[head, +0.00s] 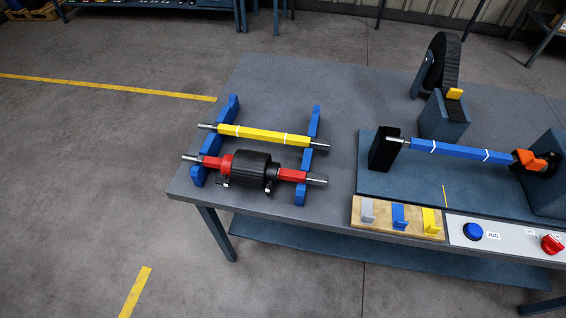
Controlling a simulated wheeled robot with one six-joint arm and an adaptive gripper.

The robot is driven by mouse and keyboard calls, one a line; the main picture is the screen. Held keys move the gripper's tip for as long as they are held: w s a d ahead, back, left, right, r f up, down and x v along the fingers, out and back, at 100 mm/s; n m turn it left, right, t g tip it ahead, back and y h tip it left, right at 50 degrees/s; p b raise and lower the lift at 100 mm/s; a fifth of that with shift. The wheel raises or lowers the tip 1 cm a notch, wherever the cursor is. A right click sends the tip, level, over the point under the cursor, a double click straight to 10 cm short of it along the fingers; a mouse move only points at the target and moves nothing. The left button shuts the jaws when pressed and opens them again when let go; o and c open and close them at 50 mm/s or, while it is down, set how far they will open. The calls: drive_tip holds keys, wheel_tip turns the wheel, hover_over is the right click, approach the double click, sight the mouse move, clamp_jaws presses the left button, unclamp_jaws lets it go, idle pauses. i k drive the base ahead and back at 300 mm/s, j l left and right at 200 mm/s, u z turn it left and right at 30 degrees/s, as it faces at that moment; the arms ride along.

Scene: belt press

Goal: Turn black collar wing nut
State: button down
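A red shaft (292,175) with bare metal ends lies across a blue two-bar rack (230,108) on the grey table. A thick black roll (251,166) sits around the middle of this shaft. A red collar (226,163) is against the roll's left end. A black collar (274,173) appears against its right end. A small dark piece with a light tip (267,186) hangs below the black collar; it may be its wing nut, but it is too small to tell its angle. My gripper is not in view.
A yellow shaft (263,135) lies behind on the same rack. To the right, a blue shaft (455,151) spans the press between a black block (384,150) and an orange knob (529,160). The table's back left is clear.

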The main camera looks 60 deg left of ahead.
sight(268, 190)
drive_tip(key=u, duration=1.5)
drive_tip(key=j+z, duration=0.15)
drive_tip(key=j, duration=0.2)
drive_tip(key=k+j+z, duration=0.15)
drive_tip(key=j, duration=0.2)
drive_tip(key=j+z, duration=0.15)
drive_tip(key=j, duration=0.2)
drive_tip(key=k+l, duration=0.05)
